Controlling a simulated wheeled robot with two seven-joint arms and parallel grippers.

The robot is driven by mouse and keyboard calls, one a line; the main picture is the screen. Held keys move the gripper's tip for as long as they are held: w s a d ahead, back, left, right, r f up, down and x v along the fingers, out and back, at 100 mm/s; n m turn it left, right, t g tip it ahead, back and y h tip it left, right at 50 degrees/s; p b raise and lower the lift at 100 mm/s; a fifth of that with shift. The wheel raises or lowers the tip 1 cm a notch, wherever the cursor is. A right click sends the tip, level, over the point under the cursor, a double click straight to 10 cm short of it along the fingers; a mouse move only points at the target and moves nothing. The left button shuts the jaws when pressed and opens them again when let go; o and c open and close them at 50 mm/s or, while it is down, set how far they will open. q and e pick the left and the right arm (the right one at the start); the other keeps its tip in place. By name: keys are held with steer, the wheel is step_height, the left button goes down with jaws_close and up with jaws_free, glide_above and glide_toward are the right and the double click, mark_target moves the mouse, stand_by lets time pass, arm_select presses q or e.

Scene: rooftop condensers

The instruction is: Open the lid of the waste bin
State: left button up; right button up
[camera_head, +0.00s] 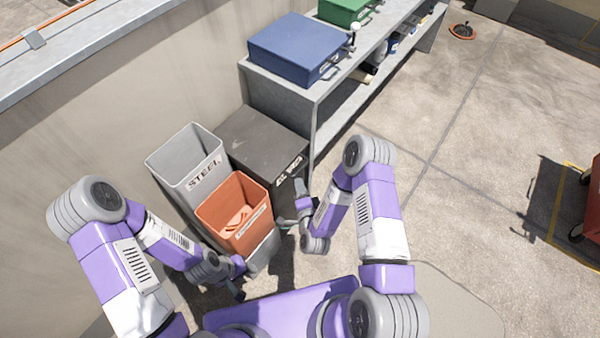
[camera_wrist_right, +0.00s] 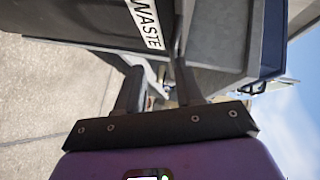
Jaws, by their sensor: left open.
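The waste bin (camera_head: 262,142) is a dark grey box against the wall in the head view, with a flat closed lid and a white label on its front. In the right wrist view its dark front and white "WASTE" label (camera_wrist_right: 148,22) show sideways at the top. My right gripper (camera_head: 297,202) is close in front of the bin's front. In the right wrist view its two fingers (camera_wrist_right: 158,85) stand apart with nothing held between them; whether a finger touches the bin is unclear. My left gripper (camera_head: 240,280) is low beside the orange bin, open.
A grey bin marked "STEEL" (camera_head: 187,157) and an orange open bin (camera_head: 236,212) stand left of and in front of the waste bin. A grey bench (camera_head: 318,98) with a blue case (camera_head: 300,48) stands behind it to the right.

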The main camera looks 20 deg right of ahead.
mark_target(300, 168)
steer(key=shift+m+t+h, duration=0.6)
steer(key=shift+m, duration=0.3)
steer(key=w, duration=0.2)
steer(key=w+d+b, duration=0.1)
steer(key=w, duration=0.2)
steer(key=w+b, duration=0.1)
steer(key=w, duration=0.2)
steer(key=shift+d, duration=0.35)
steer(key=shift+s, duration=0.1)
jaws_close()
